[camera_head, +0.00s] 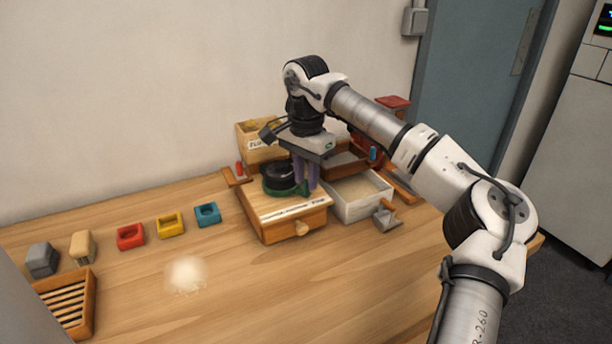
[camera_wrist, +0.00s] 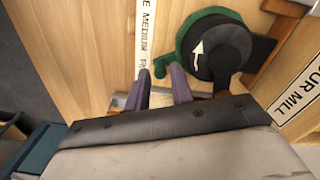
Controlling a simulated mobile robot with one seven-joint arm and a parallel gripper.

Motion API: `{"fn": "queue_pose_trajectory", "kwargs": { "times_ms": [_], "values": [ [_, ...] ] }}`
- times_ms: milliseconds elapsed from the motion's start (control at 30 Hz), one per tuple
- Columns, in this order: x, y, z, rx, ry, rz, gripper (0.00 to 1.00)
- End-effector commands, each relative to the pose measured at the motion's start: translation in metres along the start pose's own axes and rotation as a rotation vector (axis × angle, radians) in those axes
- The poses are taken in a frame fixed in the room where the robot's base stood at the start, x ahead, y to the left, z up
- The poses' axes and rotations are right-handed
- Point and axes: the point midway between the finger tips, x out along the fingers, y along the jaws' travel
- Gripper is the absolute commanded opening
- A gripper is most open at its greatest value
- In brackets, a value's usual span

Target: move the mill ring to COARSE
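The mill is a wooden box (camera_head: 262,222) with a drawer knob and a white label strip along its top front edge. In the wrist view the strip (camera_wrist: 147,30) reads MEDIUM in its middle; its ends are cut off or unclear. The green mill ring (camera_head: 270,191) sits around the base of a black round top (camera_head: 279,174). In the wrist view the ring (camera_wrist: 186,45) has a small tab near my fingertips, and the black top carries a white arrow. My gripper (camera_wrist: 163,70) points down with its purple fingers apart, the tab close to the gap between them.
A wooden bin (camera_head: 256,150) labelled FLOUR MILL or similar stands behind. A pale tray (camera_head: 350,207) and a small scoop (camera_head: 386,218) are right of the mill. Red (camera_head: 131,237), yellow (camera_head: 170,225) and blue (camera_head: 207,215) blocks stand left. Pale powder (camera_head: 186,274) lies on the open front tabletop.

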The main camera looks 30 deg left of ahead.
Motion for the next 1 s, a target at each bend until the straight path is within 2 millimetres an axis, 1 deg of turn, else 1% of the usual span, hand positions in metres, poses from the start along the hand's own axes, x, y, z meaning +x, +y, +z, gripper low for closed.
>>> {"fn": "queue_pose_trajectory", "kwargs": {
  "times_ms": [133,367,400,567,600,867,1000],
  "values": [
    [0.0075,-0.0001,0.0003,0.0,0.0,-0.001,0.23],
    [0.0084,-0.0002,0.0004,0.0,0.0,-0.001,0.23],
    [0.0084,-0.0002,0.0004,0.0,0.0,-0.001,0.22],
    [0.0082,-0.0002,0.0004,0.0,0.0,-0.001,0.01],
    [0.0081,-0.0002,0.0004,0.0,0.0,-0.001,0.0],
    [0.0078,-0.0006,0.0007,0.0,0.0,-0.001,0.0],
    [0.0069,-0.0059,0.0052,0.007,0.0,-0.001,0.0]
  ]
}}
